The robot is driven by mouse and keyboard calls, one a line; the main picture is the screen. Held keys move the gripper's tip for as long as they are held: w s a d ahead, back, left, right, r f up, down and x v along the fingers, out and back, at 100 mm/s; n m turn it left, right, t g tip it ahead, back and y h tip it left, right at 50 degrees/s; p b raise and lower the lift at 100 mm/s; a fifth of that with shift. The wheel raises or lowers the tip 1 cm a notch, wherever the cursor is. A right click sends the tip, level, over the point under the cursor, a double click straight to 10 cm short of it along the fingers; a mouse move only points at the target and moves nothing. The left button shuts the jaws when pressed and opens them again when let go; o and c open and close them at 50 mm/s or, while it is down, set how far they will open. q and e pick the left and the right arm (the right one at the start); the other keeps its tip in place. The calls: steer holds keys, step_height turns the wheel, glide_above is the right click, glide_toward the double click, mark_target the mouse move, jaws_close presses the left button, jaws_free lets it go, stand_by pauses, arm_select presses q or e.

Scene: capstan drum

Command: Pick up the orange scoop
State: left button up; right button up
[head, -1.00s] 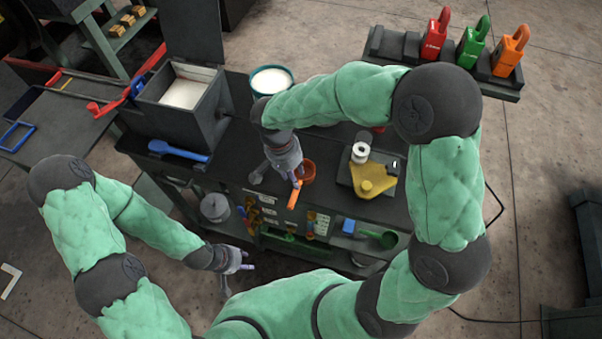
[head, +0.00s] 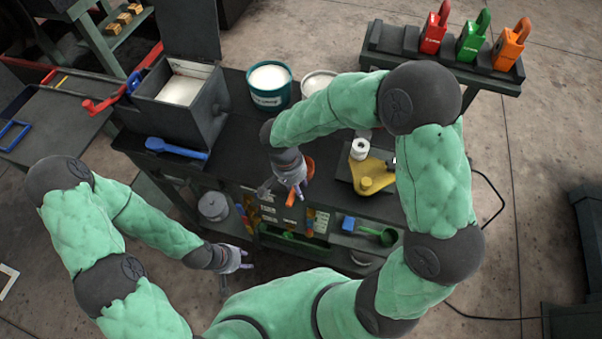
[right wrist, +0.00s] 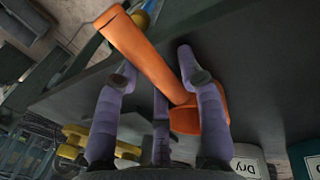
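The orange scoop lies near the front edge of the dark bench; its bowl (head: 309,168) and handle (head: 290,198) show on either side of my right gripper (head: 294,184). In the right wrist view the orange scoop (right wrist: 150,55) slants across between the spread fingers of my right gripper (right wrist: 155,65), bowl at the lower right. The fingers stand apart on both sides of the handle, with gaps visible. My left gripper (head: 238,268) is open and empty, low in front of the bench, away from the scoop.
A blue scoop (head: 178,148) lies at the bench's left, before an open bin (head: 205,105). Two tubs, one teal (head: 268,96), stand behind my right forearm. A yellow fixture (head: 372,178) is right of the scoop. A green scoop (head: 380,236) lies on the lower shelf.

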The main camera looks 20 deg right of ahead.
jaws_close()
step_height(320, 180, up, 10)
steer(key=shift+p, duration=0.85)
steer(key=shift+c, duration=1.8)
jaws_free()
jaws_close()
